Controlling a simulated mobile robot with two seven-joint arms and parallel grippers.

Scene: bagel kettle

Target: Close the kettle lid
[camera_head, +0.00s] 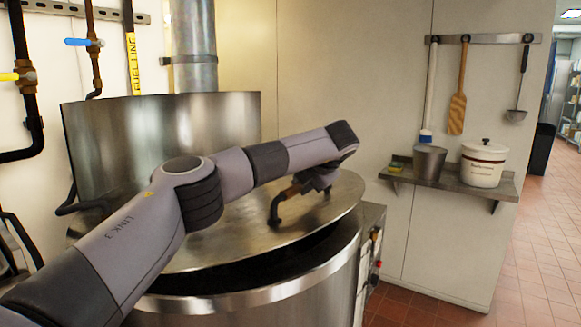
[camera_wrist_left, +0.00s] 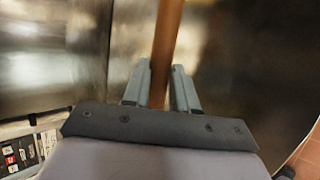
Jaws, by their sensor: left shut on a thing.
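The large steel kettle (camera_head: 255,298) stands in front of me. Its round metal lid (camera_head: 238,248) is tilted, with a dark gap between the lid's near edge and the kettle rim. A handle (camera_head: 276,211) with dark ends and a brown grip rises from the lid. My left gripper (camera_head: 300,188) is at the far part of this handle, partly hidden by my arm. In the left wrist view the brown handle bar (camera_wrist_left: 167,42) runs between the two fingers of the left gripper (camera_wrist_left: 159,76), which is shut on it. My right gripper is not in view.
A steel panel (camera_head: 160,130) stands behind the lid. A wall shelf (camera_head: 455,185) on the right holds a metal pot (camera_head: 429,162) and a white lidded crock (camera_head: 483,165). Utensils hang above it. Pipes run down the left wall. Tiled floor (camera_head: 535,240) is clear at right.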

